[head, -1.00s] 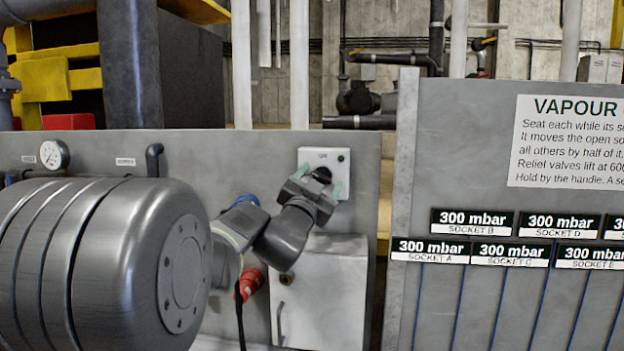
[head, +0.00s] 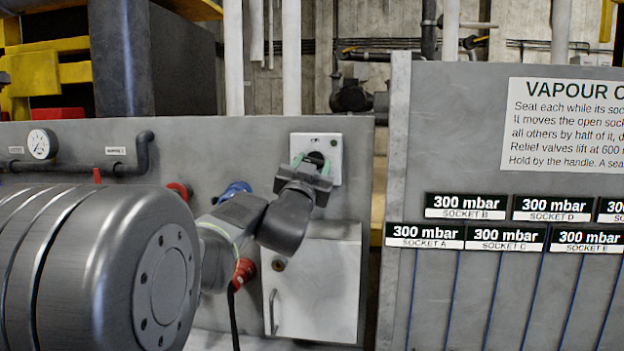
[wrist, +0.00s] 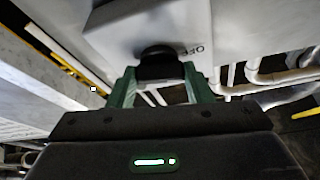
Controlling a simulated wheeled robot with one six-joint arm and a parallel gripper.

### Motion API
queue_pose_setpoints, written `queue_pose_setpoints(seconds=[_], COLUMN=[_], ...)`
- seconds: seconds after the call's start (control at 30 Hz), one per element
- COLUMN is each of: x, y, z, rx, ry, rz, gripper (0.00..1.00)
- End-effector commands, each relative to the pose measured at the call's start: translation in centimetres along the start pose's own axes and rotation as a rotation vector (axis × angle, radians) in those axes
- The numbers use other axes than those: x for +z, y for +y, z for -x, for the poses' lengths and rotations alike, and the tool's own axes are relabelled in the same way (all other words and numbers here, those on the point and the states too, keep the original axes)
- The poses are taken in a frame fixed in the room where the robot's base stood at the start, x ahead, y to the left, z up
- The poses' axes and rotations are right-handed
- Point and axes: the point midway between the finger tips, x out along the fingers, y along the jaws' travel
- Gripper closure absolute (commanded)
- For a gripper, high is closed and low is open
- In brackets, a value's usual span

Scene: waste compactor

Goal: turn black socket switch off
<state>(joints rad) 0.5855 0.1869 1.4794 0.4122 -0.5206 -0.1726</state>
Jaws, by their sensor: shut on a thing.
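A black rotary switch knob (head: 316,160) sits on a white switch box (head: 331,151) fixed to the grey panel. The knob also shows in the wrist view (wrist: 158,62), beside lettering that reads "OFF". My gripper (head: 312,164) has its green fingers on either side of the knob, shut on it. In the wrist view my gripper (wrist: 160,85) shows a dark piece between its fingertips, against the box face. The knob's exact angle is partly hidden by the gripper.
Below the switch is a white cabinet (head: 315,290) with a handle. Blue (head: 235,190) and red (head: 243,272) connectors are left of it. A gauge (head: 41,144) is at far left. A grey sign panel (head: 450,130) with pressure displays stands at right.

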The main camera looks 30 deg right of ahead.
Motion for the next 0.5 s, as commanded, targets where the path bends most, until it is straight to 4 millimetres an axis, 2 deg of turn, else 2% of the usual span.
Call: queue_pose_setpoints(seconds=[0.03, 0.5], x=[0.53, 0.16], y=[0.25, 0.26], z=[0.26, 0.11], rx=[-0.012, -0.097], ry=[0.003, 0.000], rz=[0.029, 0.238], gripper=[0.77, 0.77])
